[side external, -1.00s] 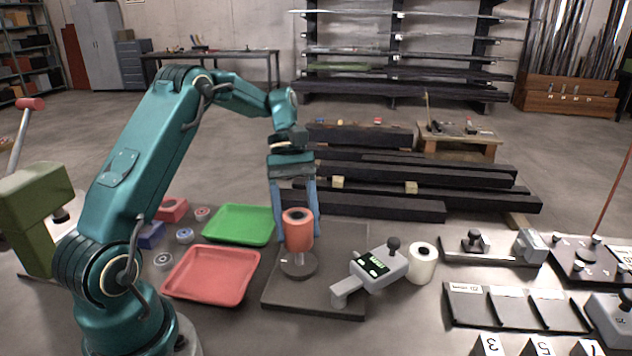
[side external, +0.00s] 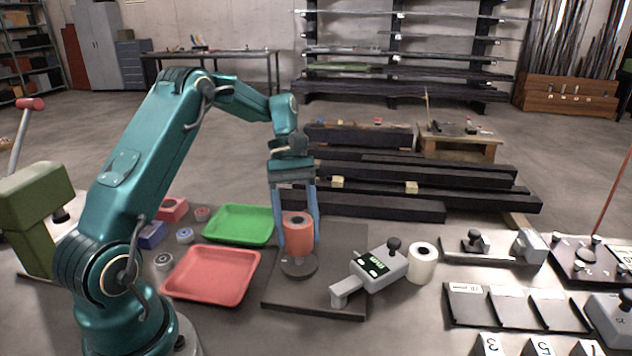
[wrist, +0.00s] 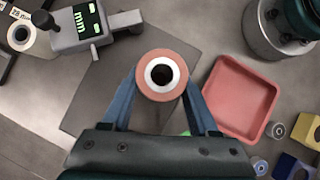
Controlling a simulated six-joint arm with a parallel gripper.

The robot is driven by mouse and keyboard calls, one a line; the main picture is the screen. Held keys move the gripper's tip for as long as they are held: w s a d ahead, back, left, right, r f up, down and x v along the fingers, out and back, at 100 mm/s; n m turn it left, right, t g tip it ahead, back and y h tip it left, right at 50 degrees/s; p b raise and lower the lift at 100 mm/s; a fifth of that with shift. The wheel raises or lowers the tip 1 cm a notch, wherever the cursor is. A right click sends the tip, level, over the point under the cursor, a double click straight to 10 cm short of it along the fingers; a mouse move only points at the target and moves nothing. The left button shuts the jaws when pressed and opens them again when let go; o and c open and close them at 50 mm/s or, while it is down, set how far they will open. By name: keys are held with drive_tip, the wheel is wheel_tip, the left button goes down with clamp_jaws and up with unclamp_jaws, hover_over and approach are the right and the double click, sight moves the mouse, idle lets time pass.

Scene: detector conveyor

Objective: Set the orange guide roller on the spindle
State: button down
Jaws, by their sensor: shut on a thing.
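The orange guide roller (side external: 298,240) is upright between the blue fingers of my gripper (side external: 297,238), which is shut on it. In the wrist view the roller (wrist: 147,84) shows from above, with a pale ring around a dark bore, held between the fingertips (wrist: 161,78). Directly under the roller in the side view is a dark round base (side external: 299,267) on a dark plate (side external: 285,295). The roller hides the spindle, so I cannot tell how far the roller is around it. The roller's lower edge looks close to the round base.
A grey gauge with a green display (side external: 372,268) lies right of the roller, beside a white roll (side external: 422,264). A red tray (side external: 212,274) and a green tray (side external: 238,224) are to the left. Several small coloured parts lie beyond the red tray.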

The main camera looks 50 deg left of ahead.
drive_tip(key=shift+f, duration=0.25)
drive_tip(key=shift+f, duration=0.3)
drive_tip(key=shift+f, duration=0.3)
idle(0.6)
drive_tip(key=shift+f, duration=0.3)
drive_tip(key=shift+f, duration=0.5)
idle(0.4)
unclamp_jaws()
idle(0.4)
